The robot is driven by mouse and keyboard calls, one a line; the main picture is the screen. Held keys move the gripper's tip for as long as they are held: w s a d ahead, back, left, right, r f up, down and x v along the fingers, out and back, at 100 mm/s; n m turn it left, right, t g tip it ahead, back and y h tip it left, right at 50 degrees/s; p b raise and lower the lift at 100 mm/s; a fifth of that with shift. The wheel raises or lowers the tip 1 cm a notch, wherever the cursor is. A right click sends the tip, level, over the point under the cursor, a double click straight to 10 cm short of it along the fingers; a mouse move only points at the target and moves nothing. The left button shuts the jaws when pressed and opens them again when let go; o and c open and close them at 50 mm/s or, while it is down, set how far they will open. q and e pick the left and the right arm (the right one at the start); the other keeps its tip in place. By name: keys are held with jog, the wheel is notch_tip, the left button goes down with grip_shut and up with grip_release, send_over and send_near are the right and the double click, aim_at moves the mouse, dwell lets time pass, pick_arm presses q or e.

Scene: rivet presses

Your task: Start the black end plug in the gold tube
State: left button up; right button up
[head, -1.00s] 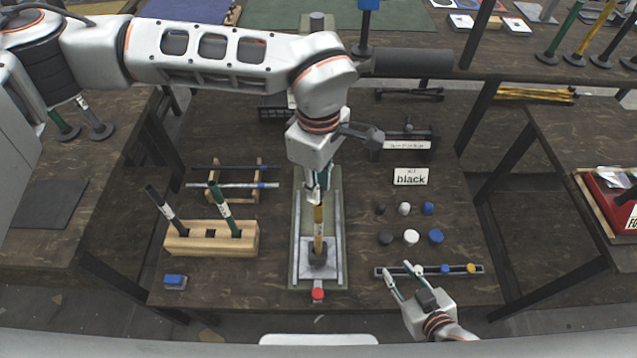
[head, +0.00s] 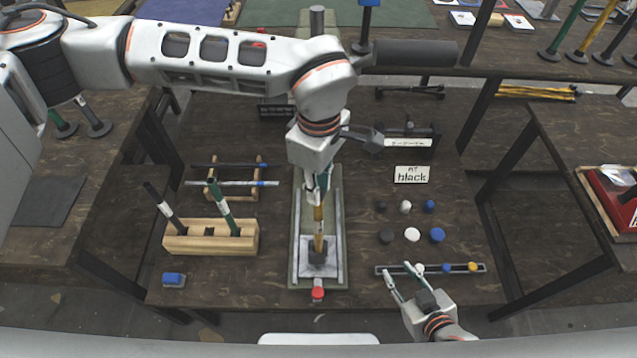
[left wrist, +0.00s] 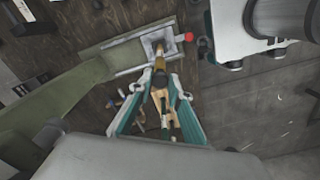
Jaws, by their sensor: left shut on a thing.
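The gold tube (head: 319,222) stands upright in a dark block on the press bed (head: 334,262); its gold body also shows in the left wrist view (left wrist: 159,64). My left gripper (head: 318,198) points down at the tube's top. In the left wrist view its fingers (left wrist: 160,82) are closed around a dark piece that looks like the black end plug (left wrist: 159,80), in line with the tube. The fingers hide the joint, so I cannot tell whether the plug is inside the tube.
Right of the press, black, white and blue caps (head: 412,235) stand in two rows behind the slotted rail (head: 457,269). A sign reading "black" (head: 411,175) stands behind them. A wooden block (head: 210,238) with tubes and a blue item (head: 174,280) are at left.

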pick_arm(q)
jog(key=shift+f, duration=0.45)
jog(key=o, duration=0.8)
jog(key=shift+r, duration=0.1)
notch_tip(320, 180, up, 8)
jog(key=shift+f, duration=0.25)
jog(key=shift+s+f, duration=0.1)
jog(key=shift+s, duration=0.05)
